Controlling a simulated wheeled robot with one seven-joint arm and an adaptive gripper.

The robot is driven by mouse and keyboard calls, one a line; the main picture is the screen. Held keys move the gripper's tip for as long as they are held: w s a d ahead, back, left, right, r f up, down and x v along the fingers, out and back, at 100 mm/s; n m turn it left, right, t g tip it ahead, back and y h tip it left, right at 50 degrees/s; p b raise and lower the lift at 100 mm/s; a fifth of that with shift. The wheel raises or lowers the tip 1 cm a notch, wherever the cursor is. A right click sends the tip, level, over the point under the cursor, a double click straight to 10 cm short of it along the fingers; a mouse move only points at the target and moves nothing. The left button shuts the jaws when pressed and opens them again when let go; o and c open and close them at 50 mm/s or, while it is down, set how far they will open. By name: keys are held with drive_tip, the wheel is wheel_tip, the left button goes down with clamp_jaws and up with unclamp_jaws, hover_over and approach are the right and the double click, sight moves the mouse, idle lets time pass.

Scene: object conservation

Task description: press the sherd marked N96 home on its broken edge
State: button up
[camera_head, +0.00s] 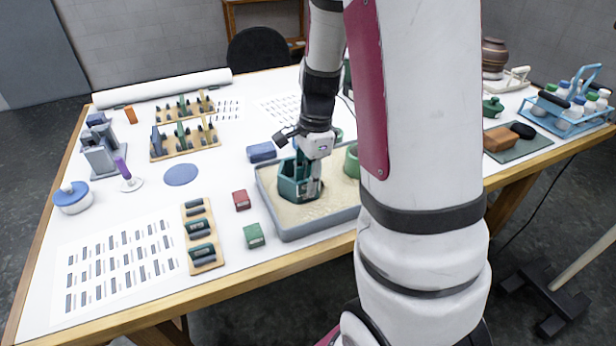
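A teal, open-topped, angular vessel (288,184) stands in a grey sand tray (290,235). My gripper (309,190) points down at the vessel's right side and overlaps it in this view. A teal piece seems to be between or just behind the fingers; I cannot tell if it is a separate sherd or the vessel's wall. No N96 mark is legible. The broken edge and any seam are hidden by the gripper or too small to make out. The finger gap is too small to judge.
A green round vessel (352,161) stands in the tray's right part, partly behind my arm. A blue block (261,152), a red block (241,200) and a green block (254,235) lie left of the tray. A wooden rack (202,236) stands farther left. My arm hides the table's middle right.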

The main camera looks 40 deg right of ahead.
wheel_tip(320, 180, up, 12)
drive_tip(key=d, duration=0.1)
drive_tip(key=shift+s, duration=0.25)
idle(0.5)
